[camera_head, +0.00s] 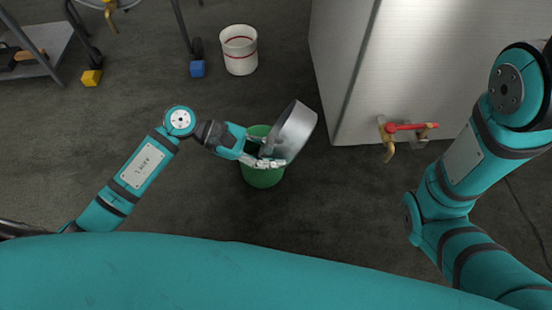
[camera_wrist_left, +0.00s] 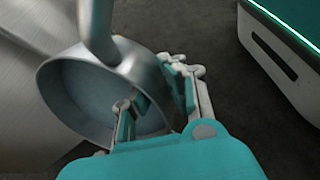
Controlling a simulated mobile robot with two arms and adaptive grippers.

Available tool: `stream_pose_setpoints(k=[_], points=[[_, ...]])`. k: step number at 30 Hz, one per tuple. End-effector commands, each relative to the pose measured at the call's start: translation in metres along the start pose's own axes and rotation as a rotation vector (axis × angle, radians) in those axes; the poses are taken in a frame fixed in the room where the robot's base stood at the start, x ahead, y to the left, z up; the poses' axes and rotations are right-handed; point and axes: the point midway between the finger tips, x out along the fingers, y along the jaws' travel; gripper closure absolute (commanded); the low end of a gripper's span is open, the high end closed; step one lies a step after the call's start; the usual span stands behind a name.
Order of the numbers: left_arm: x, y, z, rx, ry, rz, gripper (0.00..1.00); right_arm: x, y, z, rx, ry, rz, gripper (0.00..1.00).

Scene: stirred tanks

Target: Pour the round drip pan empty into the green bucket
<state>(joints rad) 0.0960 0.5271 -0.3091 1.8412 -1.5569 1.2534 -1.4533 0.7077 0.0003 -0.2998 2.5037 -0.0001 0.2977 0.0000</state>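The round drip pan (camera_head: 298,126) is a grey metal dish, tipped steeply on its side over the green bucket (camera_head: 262,178). My left gripper (camera_head: 272,157) is closed on the pan's near left rim, above the bucket. In the left wrist view the fingers (camera_wrist_left: 155,105) straddle the wall of the pan (camera_wrist_left: 75,90), whose hollow side shows. I cannot tell whether liquid is in the pan. The bucket stands upright on the floor; the pan and gripper hide most of its opening. My right arm shows at the right of the head view, but its gripper is out of view.
A large metal tank (camera_head: 440,60) stands right of the bucket, with a red-handled brass tap (camera_head: 390,138) low on its face. A white bucket (camera_head: 239,50) with red bands stands behind. Blue (camera_head: 197,69) and yellow (camera_head: 92,78) blocks lie farther left. Floor left of the bucket is clear.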

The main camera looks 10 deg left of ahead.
Motion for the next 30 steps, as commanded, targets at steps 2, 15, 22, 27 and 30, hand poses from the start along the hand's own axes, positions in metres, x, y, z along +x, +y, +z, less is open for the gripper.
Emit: stream_pose_setpoints(k=[2, 15, 22, 27, 30], points=[[-0.002, 0.002, 0.000, 0.001, -0.016, 0.005, 1.00, -0.005, -0.001, -0.001, 0.000, -0.003, 0.001, 0.60], [-0.012, 0.004, 0.000, -0.020, -0.092, 0.013, 1.00, -0.021, -0.004, -0.004, 0.001, -0.009, 0.002, 0.60], [-0.018, 0.006, -0.001, -0.029, -0.132, 0.019, 1.00, -0.029, -0.005, -0.006, 0.001, -0.009, 0.003, 0.60], [-0.021, 0.006, -0.001, -0.036, -0.160, 0.022, 1.00, -0.035, -0.006, -0.008, 0.001, -0.009, 0.003, 0.60], [-0.023, 0.007, -0.001, -0.040, -0.176, 0.024, 1.00, -0.038, -0.007, -0.010, 0.001, -0.009, 0.003, 0.60]])
